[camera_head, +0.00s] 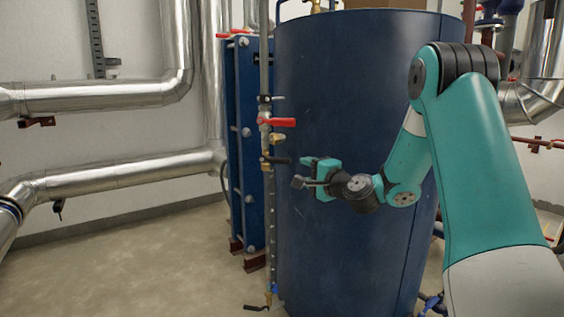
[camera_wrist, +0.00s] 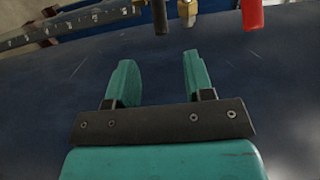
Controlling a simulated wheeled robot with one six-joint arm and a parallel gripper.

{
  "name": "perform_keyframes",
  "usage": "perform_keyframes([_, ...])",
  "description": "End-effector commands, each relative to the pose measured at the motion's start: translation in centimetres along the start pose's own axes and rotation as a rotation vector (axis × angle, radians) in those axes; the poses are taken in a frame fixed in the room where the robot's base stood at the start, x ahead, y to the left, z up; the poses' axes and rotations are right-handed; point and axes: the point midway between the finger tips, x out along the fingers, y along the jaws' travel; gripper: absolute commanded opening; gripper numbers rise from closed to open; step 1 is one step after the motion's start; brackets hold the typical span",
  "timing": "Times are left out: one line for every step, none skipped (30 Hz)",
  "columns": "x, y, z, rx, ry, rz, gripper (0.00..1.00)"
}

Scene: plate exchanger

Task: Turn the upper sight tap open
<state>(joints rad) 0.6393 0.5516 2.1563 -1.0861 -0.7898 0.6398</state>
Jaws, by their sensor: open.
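A thin vertical sight pipe with taps runs down the left side of the blue tank. A black lever (camera_head: 279,160) sticks out to the right at its upper part, roughly level. A red lever (camera_head: 283,122) sits above it, also roughly level. In the wrist view the black lever's end (camera_wrist: 160,14) and the red lever's end (camera_wrist: 252,14) show at the top edge. My gripper (camera_head: 309,172) is open and empty, right of and slightly below the black lever, apart from it. Its two teal fingers also show in the wrist view (camera_wrist: 157,78).
The large blue tank (camera_head: 345,90) stands close behind my gripper. A brass fitting (camera_wrist: 187,12) shows between the two levers in the wrist view. A blue plate exchanger (camera_head: 245,135) stands behind the sight pipe. Open floor (camera_head: 150,270) lies to the left.

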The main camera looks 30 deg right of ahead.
Motion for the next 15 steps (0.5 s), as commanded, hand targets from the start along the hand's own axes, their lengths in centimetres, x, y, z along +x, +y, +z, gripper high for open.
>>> perform_keyframes([1.3, -0.2, 0.2, -0.002, -0.005, -0.002, 0.48])
perform_keyframes([2.0, -0.2, 0.2, -0.003, -0.006, -0.002, 0.48])
perform_keyframes([3.0, -0.2, 0.2, -0.003, -0.006, -0.002, 0.48])
perform_keyframes([3.6, -0.2, 0.2, -0.002, -0.006, -0.003, 0.48])
perform_keyframes([4.3, -0.1, 0.2, -0.002, -0.006, -0.002, 0.48])
perform_keyframes([5.3, -0.1, 0.2, -0.003, -0.006, -0.002, 0.48])
perform_keyframes([5.9, -0.1, 0.2, -0.003, -0.005, -0.002, 0.48])
perform_keyframes([6.6, -0.1, 0.2, -0.003, -0.005, -0.003, 0.48])
perform_keyframes([7.4, 0.0, 0.2, -0.003, -0.004, -0.002, 0.48])
perform_keyframes([8.0, 0.0, 0.2, -0.004, -0.005, -0.002, 0.48])
perform_keyframes([8.6, 0.0, 0.2, -0.003, -0.005, -0.002, 0.48])
perform_keyframes([9.3, 0.0, 0.2, -0.002, -0.004, -0.001, 0.48])
perform_keyframes([9.8, 0.0, 0.2, -0.002, -0.003, -0.001, 0.48])
perform_keyframes([10.2, 0.1, 0.2, -0.002, -0.004, -0.001, 0.48])
perform_keyframes([10.7, 0.1, 0.1, -0.003, -0.003, -0.001, 0.48])
